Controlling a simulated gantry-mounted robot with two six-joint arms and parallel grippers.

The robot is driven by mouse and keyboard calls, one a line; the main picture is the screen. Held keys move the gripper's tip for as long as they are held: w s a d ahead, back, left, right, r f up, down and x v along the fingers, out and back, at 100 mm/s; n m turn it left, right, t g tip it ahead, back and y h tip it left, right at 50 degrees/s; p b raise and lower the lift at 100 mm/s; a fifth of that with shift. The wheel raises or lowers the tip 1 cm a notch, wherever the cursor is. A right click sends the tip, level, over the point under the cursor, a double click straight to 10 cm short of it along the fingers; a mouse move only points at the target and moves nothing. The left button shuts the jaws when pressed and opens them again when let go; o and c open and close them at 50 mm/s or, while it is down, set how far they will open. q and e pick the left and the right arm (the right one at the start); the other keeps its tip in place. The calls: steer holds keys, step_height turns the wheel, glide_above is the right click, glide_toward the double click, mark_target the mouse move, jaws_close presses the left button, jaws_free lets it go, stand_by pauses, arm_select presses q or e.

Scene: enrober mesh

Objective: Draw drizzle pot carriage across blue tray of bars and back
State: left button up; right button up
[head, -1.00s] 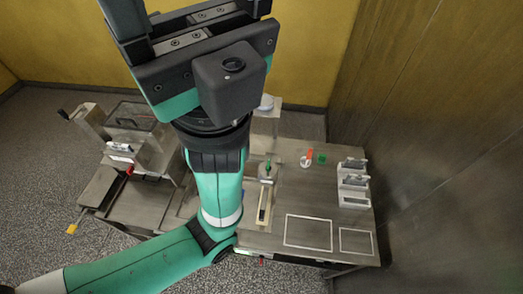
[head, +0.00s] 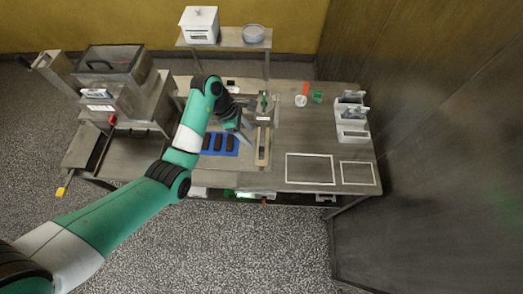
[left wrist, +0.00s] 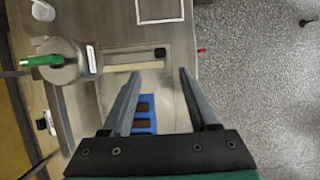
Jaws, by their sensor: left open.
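The blue tray (head: 237,149) holds dark bars (head: 218,142) and lies on the worktable. It also shows past my open fingers in the left wrist view (left wrist: 154,116). The drizzle pot (head: 263,114), grey with a green handle, stands right of the tray at the far end of a pale slotted strip (head: 262,147). In the left wrist view the pot (left wrist: 62,68) is at the left, and a black block (left wrist: 160,52) sits at the strip's other end. My left gripper (head: 246,133) is open and empty above the tray's right side. It partly hides the tray. My right gripper is not in view.
White-outlined areas (head: 310,169) on the right of the table are empty. A steel machine (head: 115,85) stands at the left, and a shelf with a white box (head: 200,25) at the back.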

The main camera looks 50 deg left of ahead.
mark_target(261, 149)
arm_select(q)
steer(key=b+x, duration=0.2)
steer(key=x, duration=0.9)
steer(key=shift+w+d+f+b, duration=0.1)
steer(key=shift+d+f+b, duration=0.1)
steer(key=shift+b, duration=0.2)
jaws_close()
steer(key=shift+r, duration=0.1)
stand_by(0.6)
